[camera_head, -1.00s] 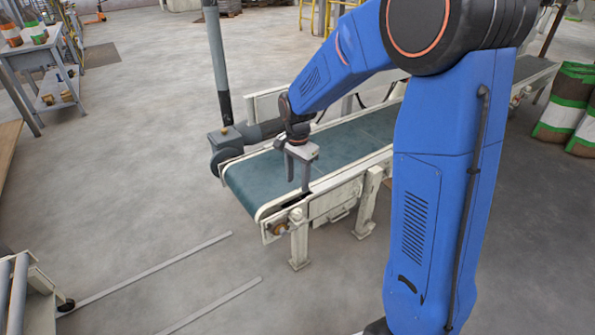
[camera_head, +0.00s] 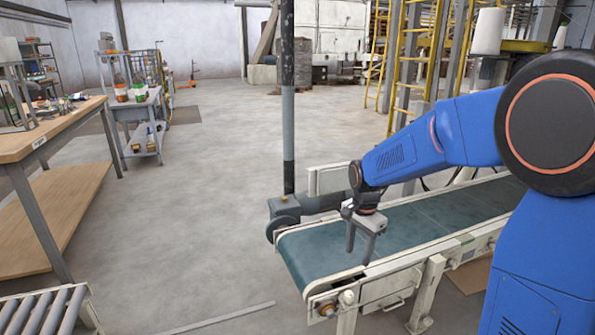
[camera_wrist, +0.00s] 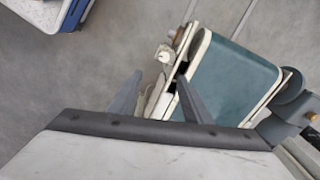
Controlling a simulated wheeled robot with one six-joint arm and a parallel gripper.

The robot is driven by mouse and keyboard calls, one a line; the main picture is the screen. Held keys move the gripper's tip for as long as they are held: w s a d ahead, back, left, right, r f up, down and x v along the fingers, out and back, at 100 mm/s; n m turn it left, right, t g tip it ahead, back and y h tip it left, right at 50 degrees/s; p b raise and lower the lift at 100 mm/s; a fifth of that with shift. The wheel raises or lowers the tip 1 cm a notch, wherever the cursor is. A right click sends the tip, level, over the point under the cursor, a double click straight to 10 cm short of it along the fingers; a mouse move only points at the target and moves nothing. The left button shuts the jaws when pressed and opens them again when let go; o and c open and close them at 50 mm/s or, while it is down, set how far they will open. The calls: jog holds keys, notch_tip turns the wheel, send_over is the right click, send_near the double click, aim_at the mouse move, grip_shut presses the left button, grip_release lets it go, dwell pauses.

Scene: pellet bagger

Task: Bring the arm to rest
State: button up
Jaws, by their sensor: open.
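My gripper (camera_head: 360,246) hangs from my blue arm, pointing down over the near end of the conveyor. The conveyor has a green belt (camera_head: 425,222) in a cream frame. In the wrist view my gripper (camera_wrist: 157,92) shows two grey fingers spread apart, with nothing between them. One finger lies over the belt's side frame (camera_wrist: 172,75) and the other over the floor beside it. I cannot tell the exact height of the fingertips above the conveyor.
A wooden workbench (camera_head: 62,128) stands at the left, with a grey roller conveyor (camera_head: 42,312) in front. A grey post (camera_head: 288,130) rises behind the conveyor's motor end. A shelved cart (camera_head: 140,112) stands further back. The floor (camera_head: 200,220) between bench and conveyor is clear.

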jog(key=s+d+r+n+t, duration=0.1)
jog(key=s+d+r+n, duration=0.15)
jog(key=s+r, duration=0.4)
jog(key=s+d+r+n+t, duration=0.1)
jog(key=s+d+r+n, duration=0.2)
jog(key=s, duration=0.6)
jog(key=s+n+t, duration=0.2)
jog(key=s+n, duration=0.4)
jog(key=s, duration=0.8)
jog(key=shift+s+d+t, duration=0.3)
jog(key=shift+d, duration=0.15)
jog(key=shift+c, duration=0.3)
